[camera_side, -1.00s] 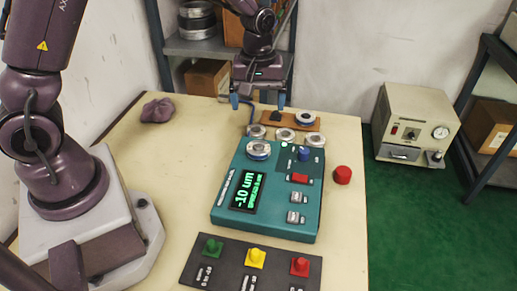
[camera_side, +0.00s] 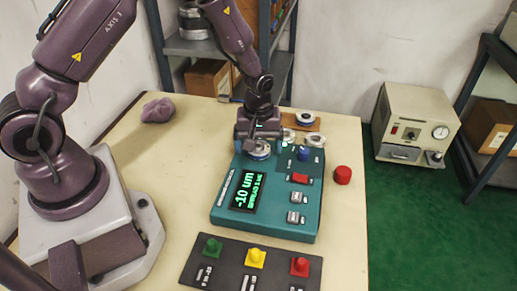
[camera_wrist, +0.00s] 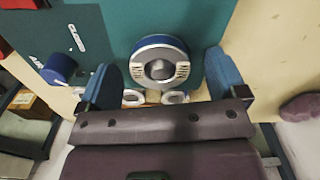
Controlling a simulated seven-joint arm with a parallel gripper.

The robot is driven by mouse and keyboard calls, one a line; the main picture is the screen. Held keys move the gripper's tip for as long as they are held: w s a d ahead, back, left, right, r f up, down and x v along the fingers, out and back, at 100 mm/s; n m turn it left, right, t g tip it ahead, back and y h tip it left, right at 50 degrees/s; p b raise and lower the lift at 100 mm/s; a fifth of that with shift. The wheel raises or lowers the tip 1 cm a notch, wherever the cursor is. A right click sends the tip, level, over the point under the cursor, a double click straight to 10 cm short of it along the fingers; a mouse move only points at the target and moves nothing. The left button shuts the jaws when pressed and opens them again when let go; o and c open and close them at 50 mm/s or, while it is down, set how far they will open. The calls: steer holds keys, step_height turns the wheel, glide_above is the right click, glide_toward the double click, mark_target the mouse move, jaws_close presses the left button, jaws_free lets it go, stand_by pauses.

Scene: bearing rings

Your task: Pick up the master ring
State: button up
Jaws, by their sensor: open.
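A ring with a blue outer band and a silver face (camera_side: 260,154) sits on the teal gauge box (camera_side: 228,212). It also shows in the wrist view (camera_wrist: 160,42), around a dark centre post, with small marks I cannot read. Another blue-and-white ring (camera_side: 305,117) lies on the brown board at the back. No readable label shows which is the master ring. My gripper (camera_side: 259,140) is over the ring on the gauge box. In the wrist view its blue fingers (camera_wrist: 160,64) are open, one on each side of that ring, with visible gaps.
Plain silver rings (camera_side: 315,139) stand behind the gauge box. A blue knob (camera_side: 304,153) and a red switch (camera_side: 299,178) rise beside the ring. A red button (camera_side: 342,175) is at right, a purple cloth (camera_side: 158,110) at back left. A button panel (camera_side: 225,270) lies in front.

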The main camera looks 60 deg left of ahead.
steer(key=shift+f, duration=0.1)
steer(key=shift+c, duration=0.3)
steer(key=c, duration=1.2)
